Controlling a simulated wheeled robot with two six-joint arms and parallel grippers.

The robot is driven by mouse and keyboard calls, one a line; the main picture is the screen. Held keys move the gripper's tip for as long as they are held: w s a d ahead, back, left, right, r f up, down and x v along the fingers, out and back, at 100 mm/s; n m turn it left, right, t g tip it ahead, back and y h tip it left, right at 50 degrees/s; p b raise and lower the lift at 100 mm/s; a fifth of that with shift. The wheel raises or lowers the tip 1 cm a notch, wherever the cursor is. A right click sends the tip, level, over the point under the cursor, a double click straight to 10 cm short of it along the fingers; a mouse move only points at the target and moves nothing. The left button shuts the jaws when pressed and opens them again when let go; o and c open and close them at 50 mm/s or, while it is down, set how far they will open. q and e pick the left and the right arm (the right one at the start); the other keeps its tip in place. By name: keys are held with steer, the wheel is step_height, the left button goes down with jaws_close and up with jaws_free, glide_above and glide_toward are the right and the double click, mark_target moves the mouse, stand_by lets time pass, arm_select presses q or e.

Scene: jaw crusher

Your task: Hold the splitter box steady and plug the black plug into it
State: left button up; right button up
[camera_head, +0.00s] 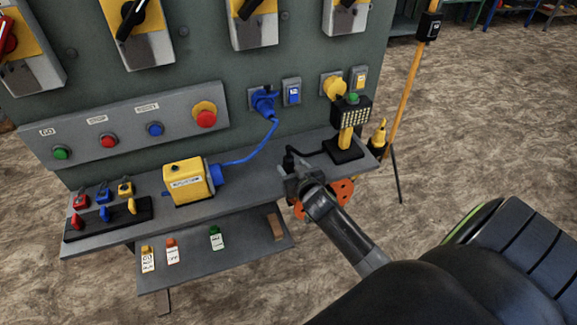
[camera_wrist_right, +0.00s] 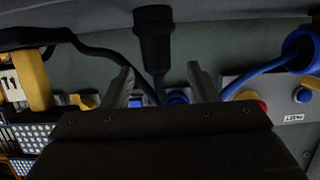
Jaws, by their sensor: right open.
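The yellow splitter box (camera_head: 188,182) stands on the grey shelf in the head view, left of my right gripper. A blue connector (camera_head: 215,173) sits at its right side, with a blue cable running up to the panel. My right gripper (camera_head: 297,172) is at the shelf's front edge, open. In the right wrist view the black plug (camera_wrist_right: 153,35) lies just beyond the two spread fingers (camera_wrist_right: 160,80), roughly in line with the gap. Its cord runs back between them. In the head view the plug is small and partly hidden by the gripper. My left gripper is not in view.
A work lamp (camera_head: 350,120) stands right of my gripper, with a black cable (camera_head: 312,153) leading left. A padlock rack (camera_head: 108,215) is at the shelf's left end. A lower shelf (camera_head: 195,262) holds several tags. Orange discs (camera_head: 340,193) show behind my right arm.

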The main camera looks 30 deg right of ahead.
mark_target(290, 163)
steer(key=shift+d+x, duration=0.2)
steer(key=shift+x, duration=2.4)
steer(key=shift+s, duration=0.1)
steer(key=c, duration=1.1)
step_height(290, 163, up, 10)
steer(key=shift+p, duration=0.75)
steer(key=s+a+r+n+y, duration=0.1)
steer(key=s+a+r, duration=0.2)
steer(key=a+r, duration=0.3)
steer(key=s+a+r+n+y, duration=0.1)
steer(key=s+a+r, duration=0.2)
steer(key=a+r, duration=0.3)
steer(key=s+a+r+y, duration=0.1)
steer(key=s+a+r, duration=0.2)
steer(key=a+r, duration=0.3)
step_height(290, 163, up, 5)
steer(key=shift+s+r+n, duration=0.1)
steer(key=shift+r+n, duration=0.05)
steer(key=shift+n, duration=0.25)
